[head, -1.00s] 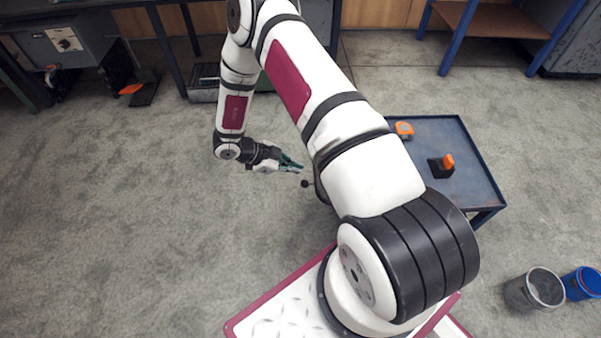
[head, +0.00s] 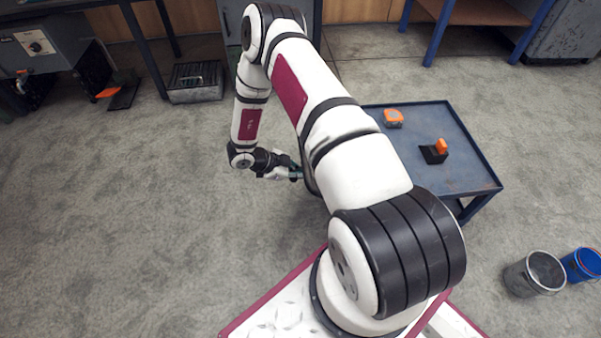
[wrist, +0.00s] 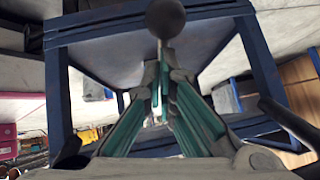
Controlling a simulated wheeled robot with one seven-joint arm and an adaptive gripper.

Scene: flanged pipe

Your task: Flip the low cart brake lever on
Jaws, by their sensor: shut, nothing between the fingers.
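The low blue cart (head: 465,178) stands right of my arm in the head view. Its blue frame (wrist: 150,22) fills the upper part of the wrist view. The brake lever's dark round knob (wrist: 165,18) shows at the top centre of the wrist view, with a thin stem below it running toward my fingertips. My gripper (wrist: 160,78) is shut and empty, with its teal-padded fingers together just below the knob; I cannot tell whether they touch the lever. In the head view my gripper (head: 298,174) is at the cart's left side, its tips partly behind my arm. The lever is hidden there.
An orange-and-grey item (head: 393,118) and a black block with an orange top (head: 435,151) lie on the cart top. A wire bin (head: 535,273) and a blue bin (head: 582,265) stand at the right. Open floor (head: 130,230) lies to the left.

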